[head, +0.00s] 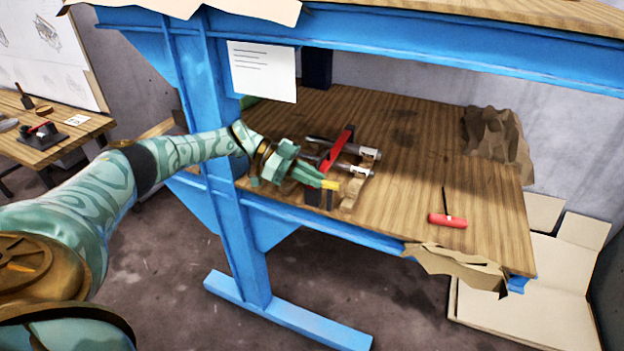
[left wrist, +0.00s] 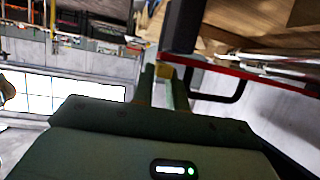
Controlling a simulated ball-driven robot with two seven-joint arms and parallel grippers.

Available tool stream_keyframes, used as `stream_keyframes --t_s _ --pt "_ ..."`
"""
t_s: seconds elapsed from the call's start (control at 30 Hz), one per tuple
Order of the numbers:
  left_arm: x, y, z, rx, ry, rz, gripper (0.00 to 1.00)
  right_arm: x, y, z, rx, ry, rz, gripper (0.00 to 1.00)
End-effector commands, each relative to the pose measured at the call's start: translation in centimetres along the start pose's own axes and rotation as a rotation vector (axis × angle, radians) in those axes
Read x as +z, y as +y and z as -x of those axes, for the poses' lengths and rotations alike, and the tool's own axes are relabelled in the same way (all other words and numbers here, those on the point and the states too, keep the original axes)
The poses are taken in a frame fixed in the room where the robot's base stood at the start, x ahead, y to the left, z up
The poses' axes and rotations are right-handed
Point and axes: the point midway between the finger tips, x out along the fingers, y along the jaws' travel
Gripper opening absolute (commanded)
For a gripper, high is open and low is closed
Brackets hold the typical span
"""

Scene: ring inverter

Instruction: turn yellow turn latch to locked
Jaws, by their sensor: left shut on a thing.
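The yellow turn latch (head: 331,185) is a small yellow piece near the front edge of the wooden shelf, beside a device with a red bar (head: 338,147) and metal cylinders (head: 357,150). My left gripper (head: 322,181) reaches in from the left and is shut on the latch. In the left wrist view a yellow patch of the latch (left wrist: 165,71) shows between the tips of my left gripper (left wrist: 165,82). The fingers hide most of the latch, so I cannot tell which way it is turned. My right gripper is in neither view.
The shelf (head: 430,150) sits in a blue steel frame (head: 236,150) with an upright beside my left arm. A red-handled tool (head: 447,220) lies on the right, with crumpled brown paper (head: 497,138) behind it. The shelf between the device and tool is clear.

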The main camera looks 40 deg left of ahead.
Motion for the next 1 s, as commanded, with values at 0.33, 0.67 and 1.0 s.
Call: stream_keyframes --t_s 0.33,0.67,1.0 --pt "-0.1 0.0 -0.1 0.000 0.001 -0.001 0.36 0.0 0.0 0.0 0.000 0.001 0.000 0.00" --pt "-0.1 -0.1 0.0 -0.004 0.002 -0.003 0.36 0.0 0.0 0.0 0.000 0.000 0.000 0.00" --pt "-0.9 0.3 0.7 -0.006 0.003 -0.005 0.36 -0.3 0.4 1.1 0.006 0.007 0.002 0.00"
